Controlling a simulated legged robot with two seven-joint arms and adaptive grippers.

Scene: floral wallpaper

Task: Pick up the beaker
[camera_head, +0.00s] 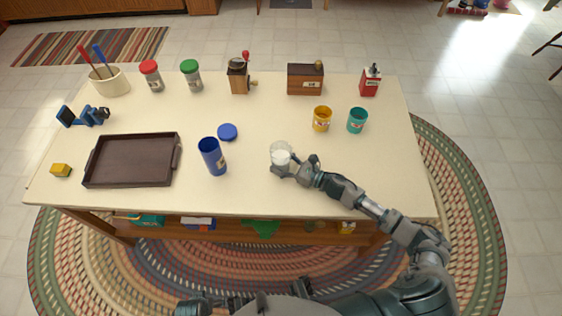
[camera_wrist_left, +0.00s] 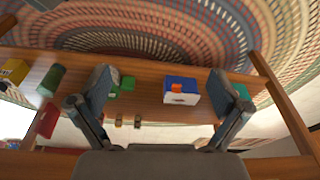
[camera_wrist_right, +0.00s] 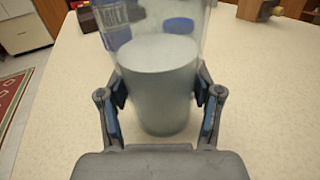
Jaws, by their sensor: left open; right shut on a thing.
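The beaker (camera_head: 281,151) is a clear glass vessel with whitish contents, near the middle front of the table in the head view. It also shows upright between the fingers in the right wrist view (camera_wrist_right: 158,85). My right gripper (camera_head: 283,168) is shut on the beaker, one finger on each side. Whether its base touches the table is hard to tell. My left gripper (camera_wrist_left: 158,100) is open and empty; its wrist view shows the shelf below the tabletop.
A blue container (camera_head: 212,157) and blue lid (camera_head: 228,132) lie left of the beaker. A dark tray (camera_head: 88,172) is farther left. Yellow (camera_head: 321,119) and teal (camera_head: 357,121) cups stand to the right. Jars, a grinder (camera_head: 239,78) and a wooden box (camera_head: 305,80) line the back.

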